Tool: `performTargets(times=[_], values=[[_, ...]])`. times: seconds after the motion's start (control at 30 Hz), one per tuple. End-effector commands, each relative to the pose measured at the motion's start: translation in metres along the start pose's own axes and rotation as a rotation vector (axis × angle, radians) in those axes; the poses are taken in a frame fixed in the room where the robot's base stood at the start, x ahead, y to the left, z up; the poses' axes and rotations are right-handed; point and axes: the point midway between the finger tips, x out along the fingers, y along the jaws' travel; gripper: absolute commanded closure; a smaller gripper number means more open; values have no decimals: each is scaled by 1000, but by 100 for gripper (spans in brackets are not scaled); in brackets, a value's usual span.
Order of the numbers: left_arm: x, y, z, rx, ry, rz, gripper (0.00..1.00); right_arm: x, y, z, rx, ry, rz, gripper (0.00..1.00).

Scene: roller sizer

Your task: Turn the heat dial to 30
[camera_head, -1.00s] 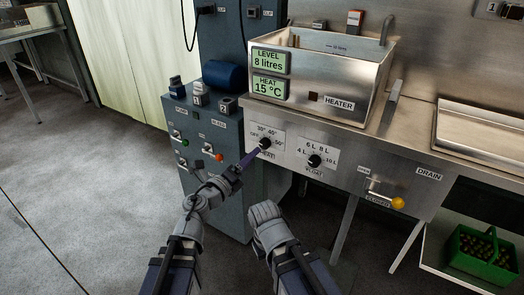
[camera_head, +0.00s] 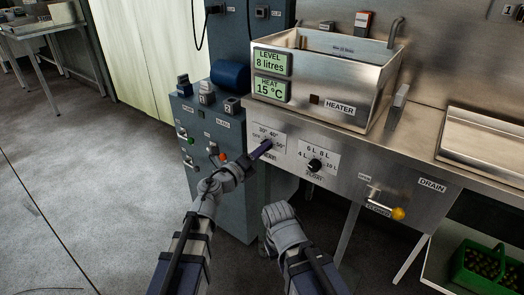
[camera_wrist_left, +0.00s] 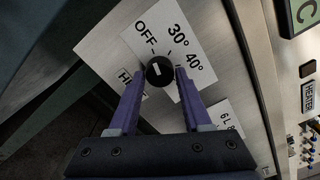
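The green heat display (camera_head: 271,89) reads 15 °C. My right gripper (camera_head: 278,214) is low in front of the panel, its fingers not clear.
The black float dial (camera_head: 315,165) is just right of the heat dial. The drain lever with a yellow knob (camera_head: 398,213) is further right. A blue-grey control cabinet (camera_head: 238,190) stands left. The steel heater tank (camera_head: 345,95) is above.

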Motion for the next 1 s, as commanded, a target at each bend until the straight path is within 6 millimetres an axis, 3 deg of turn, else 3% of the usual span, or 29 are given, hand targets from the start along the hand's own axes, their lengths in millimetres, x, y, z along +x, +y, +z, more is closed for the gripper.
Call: performTargets(times=[0.07,0.4,0.77,1.0], values=[[0,0,0,0,0,0,61,0,0,0,0,0,0,100],[0,0,0,0,0,0,100,0,0,0,0,0,0,100],[0,0,0,29,0,0,100,0,0,0,0,0,0,100],[0,1,0,165,1,0,100,0,0,0,0,0,0,100]])
